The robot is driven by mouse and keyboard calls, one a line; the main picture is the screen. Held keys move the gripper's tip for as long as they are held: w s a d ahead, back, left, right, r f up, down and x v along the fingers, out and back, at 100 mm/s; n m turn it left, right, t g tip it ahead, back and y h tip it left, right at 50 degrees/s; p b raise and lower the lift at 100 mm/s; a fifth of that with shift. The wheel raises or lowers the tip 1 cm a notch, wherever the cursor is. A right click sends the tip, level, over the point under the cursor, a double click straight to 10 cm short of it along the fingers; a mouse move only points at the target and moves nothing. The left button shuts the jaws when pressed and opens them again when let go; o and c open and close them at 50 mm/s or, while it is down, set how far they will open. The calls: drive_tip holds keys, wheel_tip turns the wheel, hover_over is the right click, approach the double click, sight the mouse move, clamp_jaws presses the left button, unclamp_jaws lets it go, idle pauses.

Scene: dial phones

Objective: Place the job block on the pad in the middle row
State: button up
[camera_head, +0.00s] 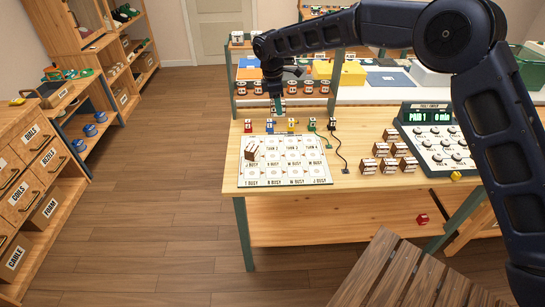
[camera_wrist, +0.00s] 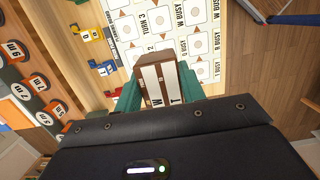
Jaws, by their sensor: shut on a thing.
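The job block, brown with white label strips, is between the teal fingers of my gripper (camera_wrist: 160,92) in the wrist view; the held block (camera_wrist: 158,80) shows a partly hidden letter. In the head view my gripper (camera_head: 277,103) hangs over the back of the table, behind the board, and the held block is hard to make out there. The white board (camera_head: 290,172) has rows of square pads with BUSY and TURN labels. Another brown-and-white block (camera_head: 252,150) sits on its upper left part. In the wrist view the board (camera_wrist: 185,35) lies beyond the held block.
Several brown blocks (camera_head: 388,163) stand farther right, beside a keyed console (camera_head: 435,140). A shelf with red numbered items (camera_head: 292,88) stands behind my gripper.

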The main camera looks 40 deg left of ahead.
drive_tip(key=shift+s+a, duration=0.35)
drive_tip(key=shift+s, duration=0.3)
drive_tip(key=shift+s+a+f, duration=0.15)
drive_tip(key=shift+s, duration=0.05)
wheel_tip(320, 180, down, 20)
drive_tip(key=shift+r, duration=0.15)
drive_tip(key=o, duration=1)
drive_tip(key=r, duration=0.4)
drive_tip(key=s+a+r, duration=0.1)
drive_tip(key=r, duration=0.7)
drive_tip(key=shift+s+a, duration=0.15)
